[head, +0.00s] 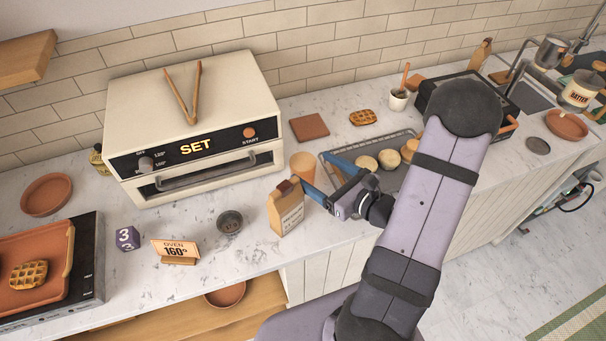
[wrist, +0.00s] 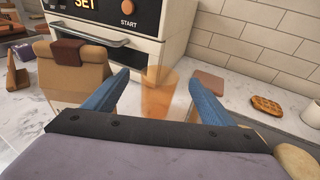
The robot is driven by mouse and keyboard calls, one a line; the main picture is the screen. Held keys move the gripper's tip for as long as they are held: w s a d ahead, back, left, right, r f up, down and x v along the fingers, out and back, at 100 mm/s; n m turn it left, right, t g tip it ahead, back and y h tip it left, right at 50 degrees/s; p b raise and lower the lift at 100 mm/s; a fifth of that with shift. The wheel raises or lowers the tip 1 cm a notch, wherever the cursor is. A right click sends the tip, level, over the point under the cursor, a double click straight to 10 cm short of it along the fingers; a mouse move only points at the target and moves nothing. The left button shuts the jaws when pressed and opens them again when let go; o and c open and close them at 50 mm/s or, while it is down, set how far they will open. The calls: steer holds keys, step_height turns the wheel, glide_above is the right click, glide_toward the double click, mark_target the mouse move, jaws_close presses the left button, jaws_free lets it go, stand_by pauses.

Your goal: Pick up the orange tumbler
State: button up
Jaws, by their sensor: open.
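The orange tumbler (head: 302,166) is a see-through cup standing upright on the counter, in front of the oven's right corner. In the wrist view the tumbler (wrist: 159,92) shows between and beyond the two blue fingers. My gripper (head: 327,175) is open and empty, with its blue fingers pointing towards the tumbler. It also shows in the wrist view (wrist: 160,88), with one finger on each side of the tumbler. I cannot tell whether either finger touches it. In the head view the fingers hide the tumbler's lower part.
A brown paper bag (head: 287,212) stands close to the left finger. A tray (head: 334,160) with round buns lies on the right. The oven (head: 205,125) stands behind the tumbler on the left. A brown square tile (head: 309,127) lies beyond it. A small dark bowl (head: 230,222) sits left of the bag.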

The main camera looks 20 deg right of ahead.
mark_target(295, 157)
steer(key=shift+w+a, duration=0.1)
steer(key=shift+w, duration=0.15)
steer(key=shift+f, duration=0.1)
steer(key=shift+f+p+x, duration=0.1)
steer(key=shift+p+x, duration=0.6)
steer(key=shift+x, duration=0.6)
steer(key=shift+f+p+x, duration=0.15)
steer(key=shift+p+x, duration=0.5)
steer(key=shift+x, duration=0.65)
steer(key=shift+c, duration=0.3)
steer(key=c, duration=1.6)
